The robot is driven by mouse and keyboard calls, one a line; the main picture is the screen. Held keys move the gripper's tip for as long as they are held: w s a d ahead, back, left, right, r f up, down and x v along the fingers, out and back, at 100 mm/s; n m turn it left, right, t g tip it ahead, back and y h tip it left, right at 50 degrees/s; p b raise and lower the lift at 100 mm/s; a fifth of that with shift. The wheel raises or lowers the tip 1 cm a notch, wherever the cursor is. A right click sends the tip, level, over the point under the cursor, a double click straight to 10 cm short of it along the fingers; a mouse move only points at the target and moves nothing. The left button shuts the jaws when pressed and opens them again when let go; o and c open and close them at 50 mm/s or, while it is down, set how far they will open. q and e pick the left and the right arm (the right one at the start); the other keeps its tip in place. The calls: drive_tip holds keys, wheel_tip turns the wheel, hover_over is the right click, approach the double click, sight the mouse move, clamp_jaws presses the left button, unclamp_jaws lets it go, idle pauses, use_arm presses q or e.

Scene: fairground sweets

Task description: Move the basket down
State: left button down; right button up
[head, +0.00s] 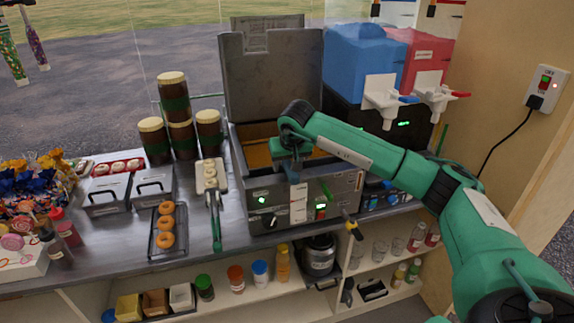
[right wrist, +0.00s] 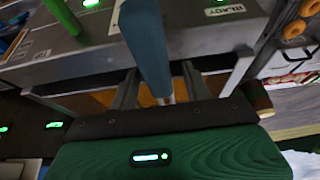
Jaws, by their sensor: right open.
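The fryer (head: 345,185) stands on the counter with its grey lid (head: 272,85) raised and orange-brown oil (head: 257,155) showing inside. My right gripper (head: 290,155) is over the fryer's front edge, pointing down. A blue-grey handle (head: 294,174), apparently the basket's, comes out below it at the fryer front. In the right wrist view this handle (right wrist: 146,45) runs between the two open fingers of the gripper (right wrist: 158,85); I cannot tell whether they touch it. The basket itself is hidden behind my gripper and arm. My left gripper is not in view.
Left of the fryer are a narrow tray with green-handled tongs (head: 215,225), a doughnut tray (head: 165,230) and stacked brown jars (head: 180,125). Blue (head: 360,65) and red (head: 415,55) drink dispensers stand behind my right arm. A wall switch (head: 545,88) is at right.

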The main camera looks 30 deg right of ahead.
drive_tip(key=b+v, duration=0.3)
drive_tip(key=v, duration=0.8)
drive_tip(key=shift+s+a+r, duration=0.1)
drive_tip(key=shift+s+r, duration=0.1)
drive_tip(key=shift+r, duration=0.15)
drive_tip(key=shift+s+r, duration=0.3)
drive_tip(key=shift+r, duration=0.4)
